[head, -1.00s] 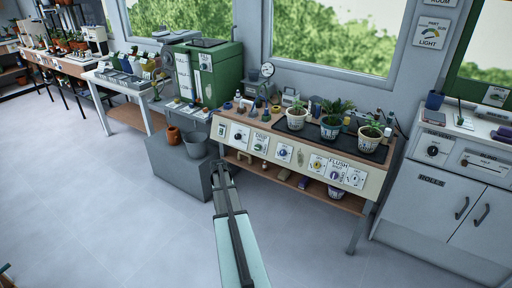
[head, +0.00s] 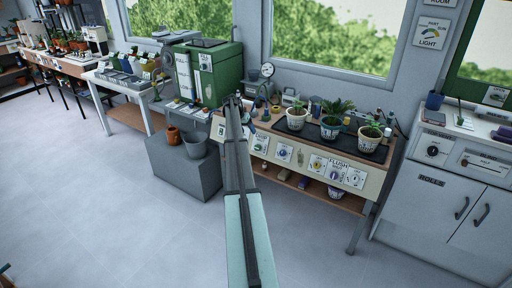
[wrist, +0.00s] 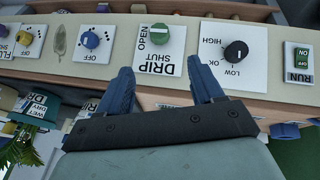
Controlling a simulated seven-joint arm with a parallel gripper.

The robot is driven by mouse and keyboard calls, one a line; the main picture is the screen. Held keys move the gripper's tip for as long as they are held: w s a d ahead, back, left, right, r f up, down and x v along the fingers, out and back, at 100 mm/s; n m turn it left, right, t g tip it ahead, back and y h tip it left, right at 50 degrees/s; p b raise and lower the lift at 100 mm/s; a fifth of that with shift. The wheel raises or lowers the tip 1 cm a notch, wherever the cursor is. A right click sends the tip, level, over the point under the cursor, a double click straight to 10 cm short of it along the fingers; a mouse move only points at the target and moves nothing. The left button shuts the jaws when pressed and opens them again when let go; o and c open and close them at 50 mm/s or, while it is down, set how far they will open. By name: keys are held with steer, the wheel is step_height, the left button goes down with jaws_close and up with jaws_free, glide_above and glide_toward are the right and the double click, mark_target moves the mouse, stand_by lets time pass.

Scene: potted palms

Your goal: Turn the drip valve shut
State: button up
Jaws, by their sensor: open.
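The drip valve is a round green knob (wrist: 168,40) on a white plate lettered DRIP (wrist: 156,69), with OPEN and SHUT marked around it. In the wrist view its plate is just beyond my fingertips, roughly between them. My gripper (wrist: 161,72) has its two blue fingers spread apart with nothing between them. It stands apart from the knob. In the head view my gripper (head: 238,98) is raised at the left end of the bench, and the drip plate (head: 260,142) is just right of my arm. I cannot tell the knob's exact setting.
A black dial (wrist: 236,52) marked LOW, OK and HIGH and a RUN switch (wrist: 301,56) sit right of the valve in the wrist view. Potted plants (head: 331,120) stand on the bench top. A grey block (head: 183,170) stands at its left.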

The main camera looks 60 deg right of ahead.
mark_target(256, 146)
steer(key=shift+m, duration=0.6)
steer(key=x, duration=1.4)
steer(key=shift+a, duration=0.15)
steer(key=shift+c, duration=0.4)
steer(key=c, duration=1)
steer(key=shift+o, duration=0.2)
